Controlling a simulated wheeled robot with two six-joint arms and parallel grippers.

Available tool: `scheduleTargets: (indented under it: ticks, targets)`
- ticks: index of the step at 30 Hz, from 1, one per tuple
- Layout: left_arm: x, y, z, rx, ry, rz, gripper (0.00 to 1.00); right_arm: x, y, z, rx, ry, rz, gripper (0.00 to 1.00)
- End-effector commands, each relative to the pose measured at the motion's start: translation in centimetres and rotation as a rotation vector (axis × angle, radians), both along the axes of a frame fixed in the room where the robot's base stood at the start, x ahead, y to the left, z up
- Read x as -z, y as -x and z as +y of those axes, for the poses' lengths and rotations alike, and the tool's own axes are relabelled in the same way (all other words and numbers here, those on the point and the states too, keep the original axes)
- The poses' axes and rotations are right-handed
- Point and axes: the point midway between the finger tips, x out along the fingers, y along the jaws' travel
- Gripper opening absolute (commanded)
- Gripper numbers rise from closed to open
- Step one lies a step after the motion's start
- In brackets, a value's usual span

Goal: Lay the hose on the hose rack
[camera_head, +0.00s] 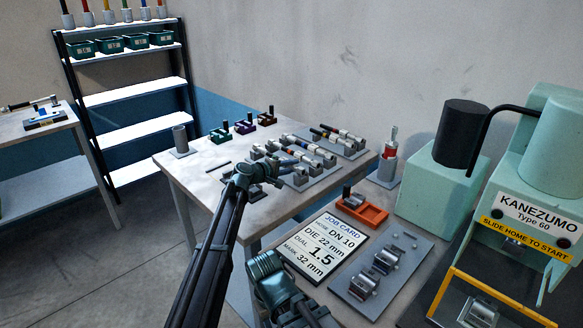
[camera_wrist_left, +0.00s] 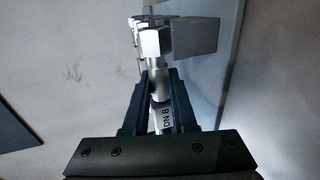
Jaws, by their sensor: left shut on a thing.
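My left gripper (camera_head: 250,183) is over the far table, at the near left end of a rack with several short hoses. In the left wrist view my left gripper (camera_wrist_left: 160,88) is shut on a silver hose end (camera_wrist_left: 158,85) marked "DN 8", with a hex nut beyond the fingers. A grey block (camera_wrist_left: 196,40) stands beside the nut; I cannot tell whether they touch. The hose rack (camera_head: 302,183) is a grey plate with upright holders; a second such rack (camera_head: 352,153) lies behind it. My right gripper (camera_head: 308,316) is at the bottom edge, its fingers unclear.
A job card (camera_head: 322,250), an orange tray (camera_head: 362,210) and a grey fixture plate (camera_head: 400,245) lie on the near bench. The green Kanezumo machine (camera_head: 525,170) stands at right. Small coloured holders (camera_head: 243,126) and a grey cup (camera_head: 180,140) stand at the table's left.

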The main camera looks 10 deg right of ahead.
Motion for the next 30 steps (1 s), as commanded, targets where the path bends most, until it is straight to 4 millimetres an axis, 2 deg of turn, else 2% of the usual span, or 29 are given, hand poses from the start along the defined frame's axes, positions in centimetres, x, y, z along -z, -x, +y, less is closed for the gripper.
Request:
scheduleTargets:
  ticks: [13,14,19,30]
  targets:
    - [0.69,0.00,0.00,0.000,0.000,-0.001,0.00,0.70,0.00,0.00,0.000,0.000,0.000,0.50]
    - [0.60,-0.01,0.00,0.000,0.001,-0.001,0.30,0.61,0.00,0.00,0.000,0.000,0.000,0.50]
    - [0.59,-0.01,0.01,0.000,0.000,0.000,0.60,0.60,0.01,0.00,0.000,0.000,0.000,0.50]
    - [0.40,0.37,0.47,0.000,0.000,0.000,0.60,0.39,0.00,0.00,0.000,0.000,0.000,0.50]
